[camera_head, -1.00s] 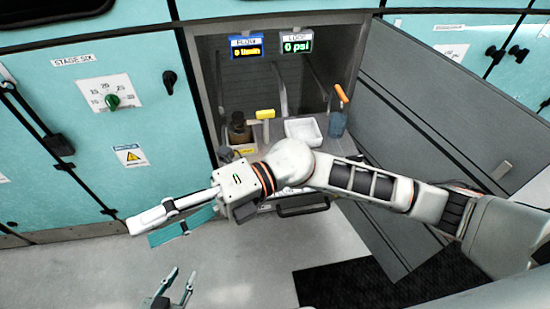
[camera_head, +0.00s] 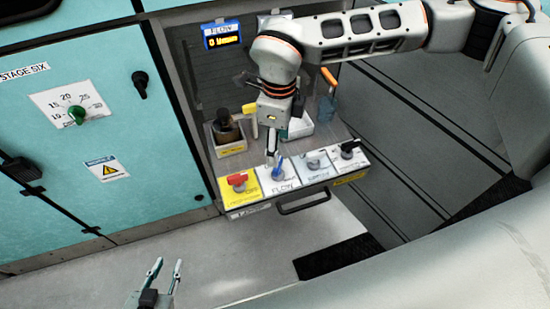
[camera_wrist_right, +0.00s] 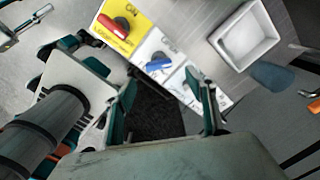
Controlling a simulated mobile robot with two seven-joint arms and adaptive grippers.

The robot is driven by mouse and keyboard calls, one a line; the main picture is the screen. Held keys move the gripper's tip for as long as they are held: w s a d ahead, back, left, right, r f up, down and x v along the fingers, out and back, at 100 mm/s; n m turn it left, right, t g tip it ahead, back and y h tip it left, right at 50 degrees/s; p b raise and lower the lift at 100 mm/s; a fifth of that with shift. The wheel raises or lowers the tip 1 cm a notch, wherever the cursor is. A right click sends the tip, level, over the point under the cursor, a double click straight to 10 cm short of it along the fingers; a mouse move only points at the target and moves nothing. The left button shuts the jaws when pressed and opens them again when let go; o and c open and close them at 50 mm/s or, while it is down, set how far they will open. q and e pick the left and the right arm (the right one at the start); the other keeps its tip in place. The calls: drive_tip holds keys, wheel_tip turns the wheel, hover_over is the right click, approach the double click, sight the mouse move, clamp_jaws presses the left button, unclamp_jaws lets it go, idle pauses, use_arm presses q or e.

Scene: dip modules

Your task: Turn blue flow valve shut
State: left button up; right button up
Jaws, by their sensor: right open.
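The blue flow valve (camera_head: 280,170) is a small blue lever on a white plate labelled FLOW, on the panel at the front of the open bay. It also shows in the right wrist view (camera_wrist_right: 158,65), lying crosswise just beyond my fingers. My right gripper (camera_head: 273,155) points down above the panel, close to the blue valve. In the right wrist view the gripper's fingers (camera_wrist_right: 163,82) are apart with nothing between them; I cannot tell whether they touch the lever. My left gripper (camera_head: 170,270) is open and empty at the bottom left, over the floor.
A red valve (camera_head: 237,182) on a yellow plate sits left of the blue one. A grey-blue valve (camera_head: 313,164) and a black valve (camera_head: 350,149) are to its right. A drawer handle (camera_head: 304,203) is below. A white tray (camera_wrist_right: 246,38) and orange-handled tool (camera_head: 329,77) stand behind.

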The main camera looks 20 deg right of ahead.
sight(278, 170)
wheel_tip(278, 170, down, 7)
drive_tip(key=shift+s+a+f+b, duration=0.1)
drive_tip(key=shift+b, duration=0.2)
drive_tip(key=c, duration=1.1)
